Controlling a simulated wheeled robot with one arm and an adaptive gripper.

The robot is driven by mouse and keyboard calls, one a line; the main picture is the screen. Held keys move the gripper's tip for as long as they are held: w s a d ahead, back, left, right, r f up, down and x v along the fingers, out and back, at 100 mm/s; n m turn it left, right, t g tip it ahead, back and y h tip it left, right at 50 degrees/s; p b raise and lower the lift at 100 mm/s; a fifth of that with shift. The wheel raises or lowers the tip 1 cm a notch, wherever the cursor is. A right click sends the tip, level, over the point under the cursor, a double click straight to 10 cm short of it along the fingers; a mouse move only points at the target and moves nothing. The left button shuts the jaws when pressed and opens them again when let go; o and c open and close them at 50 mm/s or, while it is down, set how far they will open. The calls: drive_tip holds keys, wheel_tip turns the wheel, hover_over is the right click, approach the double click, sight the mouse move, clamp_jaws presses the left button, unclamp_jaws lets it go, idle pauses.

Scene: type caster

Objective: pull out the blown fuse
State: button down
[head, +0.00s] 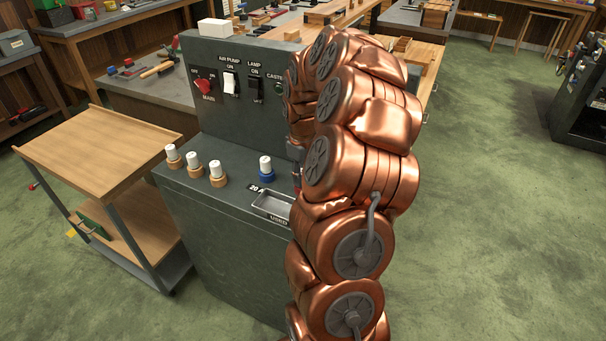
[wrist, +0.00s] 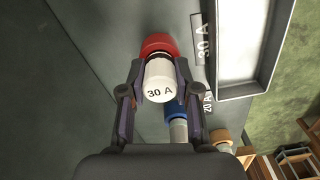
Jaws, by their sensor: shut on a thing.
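A white fuse (wrist: 161,84) marked 30 A stands in a red fuse base (wrist: 160,46) in the wrist view. My gripper (wrist: 160,72) is shut on this fuse, one finger on each side of its white body. The fuse's lower end is at the red base; I cannot tell whether it is seated or lifted. In the head view my copper arm hides this fuse and most of the gripper. A tray (head: 259,206) labelled USED lies in the console top; a pale tray (wrist: 223,88) shows beside the red base in the wrist view.
A blue-based 20 A fuse (head: 265,171) stands close by; it also shows in the wrist view (wrist: 176,114). Several orange-based fuses (head: 217,173) stand left on the console (head: 225,220). Behind them rises a switch panel (head: 240,120). A wooden cart (head: 98,150) is at the left.

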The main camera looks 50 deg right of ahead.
drive_tip(key=shift+r, duration=0.7)
drive_tip(key=shift+r, duration=2.25)
